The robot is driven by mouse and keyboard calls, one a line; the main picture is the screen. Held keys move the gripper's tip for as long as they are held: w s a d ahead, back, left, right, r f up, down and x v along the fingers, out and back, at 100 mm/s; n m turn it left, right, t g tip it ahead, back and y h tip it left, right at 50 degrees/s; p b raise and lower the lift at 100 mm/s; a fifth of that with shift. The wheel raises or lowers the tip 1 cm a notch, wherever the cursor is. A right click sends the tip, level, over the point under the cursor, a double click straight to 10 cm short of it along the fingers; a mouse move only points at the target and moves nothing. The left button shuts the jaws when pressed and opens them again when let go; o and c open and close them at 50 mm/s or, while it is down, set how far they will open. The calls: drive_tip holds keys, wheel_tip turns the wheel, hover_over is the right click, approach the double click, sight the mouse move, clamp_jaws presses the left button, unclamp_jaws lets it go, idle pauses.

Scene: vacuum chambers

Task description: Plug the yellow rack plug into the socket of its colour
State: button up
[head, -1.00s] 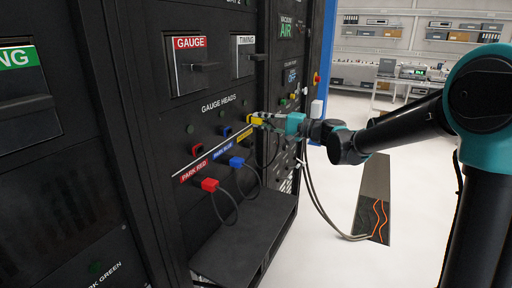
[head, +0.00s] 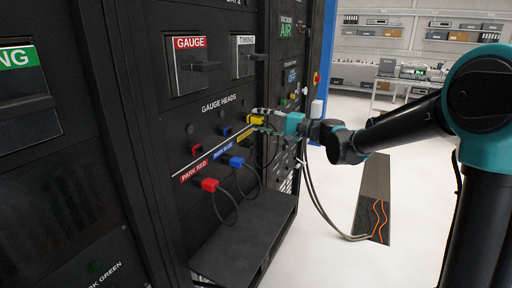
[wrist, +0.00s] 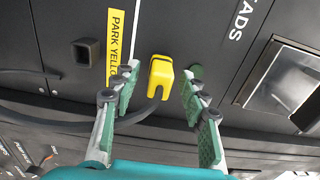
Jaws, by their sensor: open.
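The yellow rack plug (head: 256,120) sits against the black rack panel, in the upper row under the words GAUGE HEADS. In the wrist view the yellow plug (wrist: 160,75) points at the panel, with its cable trailing to the lower left. Its socket is hidden behind it, and I cannot tell how deep it is seated. My gripper (wrist: 157,84) is open, with one finger on each side of the plug and a gap to both. The PARK YELLOW label (wrist: 117,38) is beside the plug, and an empty dark socket (wrist: 85,52) is beyond the label.
The red plug (head: 209,185) and blue plug (head: 236,161) sit in the lower park row. The red socket (head: 197,149) and blue socket (head: 226,132) above them are empty. A black shelf (head: 245,240) juts out below. Open floor lies to the right.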

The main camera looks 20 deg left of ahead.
drive_tip(key=d, duration=0.7)
drive_tip(key=shift+s, duration=0.3)
idle(0.5)
idle(0.4)
drive_tip(key=s+d+f+t+h, duration=0.1)
drive_tip(key=s+d+f+h, duration=0.2)
drive_tip(key=d+f, duration=0.45)
drive_tip(key=s+d+f+n+t+h, duration=0.1)
drive_tip(key=s+d+f+h, duration=0.15)
drive_tip(key=d+f, duration=0.45)
drive_tip(key=s+d+f+t+h, duration=0.1)
drive_tip(key=s+d+f+h, duration=0.1)
drive_tip(key=d+f+h, duration=0.35)
drive_tip(key=s+d+f+h, duration=0.2)
drive_tip(key=s+d+f, duration=0.1)
drive_tip(key=d, duration=0.5)
drive_tip(key=s+d+f+h, duration=0.2)
drive_tip(key=s+d+f, duration=0.2)
drive_tip(key=d, duration=0.4)
drive_tip(key=s+d+f+h, duration=0.3)
drive_tip(key=s+d+f, duration=0.1)
drive_tip(key=d, duration=0.4)
drive_tip(key=shift+d+f, duration=0.2)
drive_tip(key=shift+f, duration=0.35)
